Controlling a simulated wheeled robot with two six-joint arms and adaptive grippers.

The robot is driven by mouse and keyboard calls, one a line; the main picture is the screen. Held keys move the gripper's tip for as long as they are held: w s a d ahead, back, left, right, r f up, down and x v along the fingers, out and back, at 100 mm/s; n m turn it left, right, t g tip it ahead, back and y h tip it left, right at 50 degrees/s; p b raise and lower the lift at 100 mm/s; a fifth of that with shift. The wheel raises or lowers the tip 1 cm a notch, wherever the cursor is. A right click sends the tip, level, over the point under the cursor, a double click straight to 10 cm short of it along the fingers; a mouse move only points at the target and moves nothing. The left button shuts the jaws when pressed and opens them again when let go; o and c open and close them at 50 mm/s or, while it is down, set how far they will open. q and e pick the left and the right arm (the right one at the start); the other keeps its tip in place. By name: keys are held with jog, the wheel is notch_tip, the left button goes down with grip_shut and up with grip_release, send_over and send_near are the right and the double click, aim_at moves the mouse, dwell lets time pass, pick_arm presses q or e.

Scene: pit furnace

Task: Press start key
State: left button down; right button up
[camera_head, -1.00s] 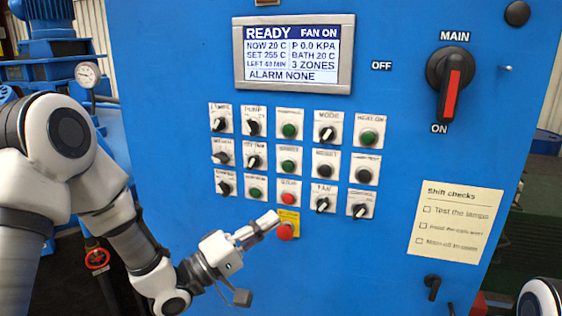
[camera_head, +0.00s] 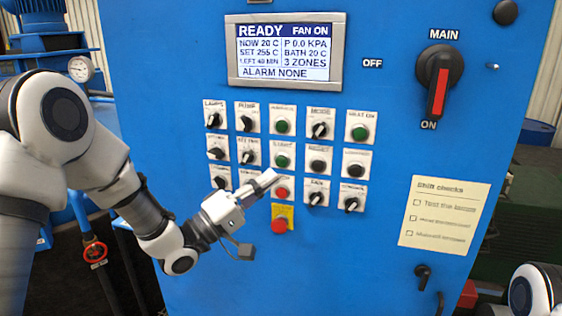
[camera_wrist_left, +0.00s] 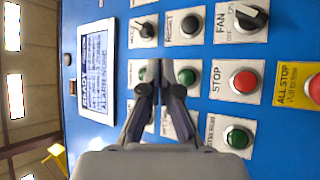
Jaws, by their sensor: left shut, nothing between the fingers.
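The start key is the green button (camera_head: 282,161) in the middle row of the key panel, with its label blurred above. In the left wrist view, which is turned sideways, this green button (camera_wrist_left: 187,76) is partly behind my fingers. My left gripper (camera_head: 271,178) is shut and empty, its tip just below the start key and near the top of the red stop button (camera_head: 282,194). In the left wrist view the gripper (camera_wrist_left: 160,75) points at the panel. I cannot tell whether it touches. My right gripper is not in view.
A yellow-labelled red all-stop button (camera_head: 279,226) sits below the stop button. Black knobs and green buttons surround the start key. The display (camera_head: 285,52) reads READY, FAN ON, ALARM NONE. A main switch (camera_head: 438,85) and a checklist (camera_head: 444,216) are to the right.

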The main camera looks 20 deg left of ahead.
aim_at(281, 162)
pick_arm(q)
jog(key=w, duration=0.4)
jog(key=shift+w, duration=0.3)
jog(key=shift+w, duration=0.1)
dwell(1.0)
jog(key=shift+w, duration=0.35)
jog(key=shift+w, duration=0.4)
dwell(0.7)
jog(key=shift+s, duration=0.85)
